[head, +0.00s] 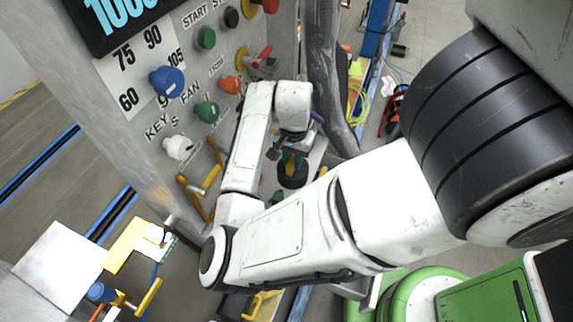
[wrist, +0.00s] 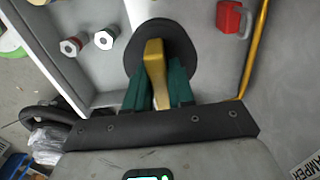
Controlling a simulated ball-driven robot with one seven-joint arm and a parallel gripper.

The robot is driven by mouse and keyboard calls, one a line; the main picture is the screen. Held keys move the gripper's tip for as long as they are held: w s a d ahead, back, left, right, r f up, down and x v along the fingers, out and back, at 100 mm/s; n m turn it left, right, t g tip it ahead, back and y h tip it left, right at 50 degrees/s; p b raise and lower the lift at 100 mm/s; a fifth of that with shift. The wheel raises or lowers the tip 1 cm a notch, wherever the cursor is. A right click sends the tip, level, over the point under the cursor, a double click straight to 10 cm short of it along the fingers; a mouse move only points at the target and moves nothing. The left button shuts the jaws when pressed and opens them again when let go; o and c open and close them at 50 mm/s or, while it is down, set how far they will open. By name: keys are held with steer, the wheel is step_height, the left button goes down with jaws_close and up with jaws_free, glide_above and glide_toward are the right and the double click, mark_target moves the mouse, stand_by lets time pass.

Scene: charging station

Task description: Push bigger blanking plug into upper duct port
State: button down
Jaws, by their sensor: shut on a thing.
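My gripper (head: 292,162) reaches down beside the control panel, below the arm's wrist. In the wrist view its green fingers (wrist: 156,88) are shut on the yellow grip of a round black plug (wrist: 182,44). The plug's dark disc (head: 293,180) also shows under the fingers in the head view. The disc lies beyond the fingers, over a pale grey tray-like surface; I cannot tell whether it touches it. I cannot make out the upper duct port in either view.
Two hex-headed plugs (wrist: 103,39) and a red block (wrist: 233,20) sit on the grey surface, with a yellow rod (wrist: 254,50) at right. The panel (head: 130,110) carries knobs and yellow handles (head: 203,182) close to my forearm. A white-topped table (head: 58,262) stands lower left.

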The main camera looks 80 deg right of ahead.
steer(key=w+f, duration=0.1)
steer(key=w+d+f, duration=0.1)
steer(key=f, duration=0.1)
steer(key=shift+d, duration=0.2)
steer(key=shift+s+f, duration=0.1)
steer(key=shift+f, duration=1.35)
steer(key=c, duration=1)
jaws_free()
steer(key=shift+f, duration=0.1)
steer(key=shift+o, duration=0.2)
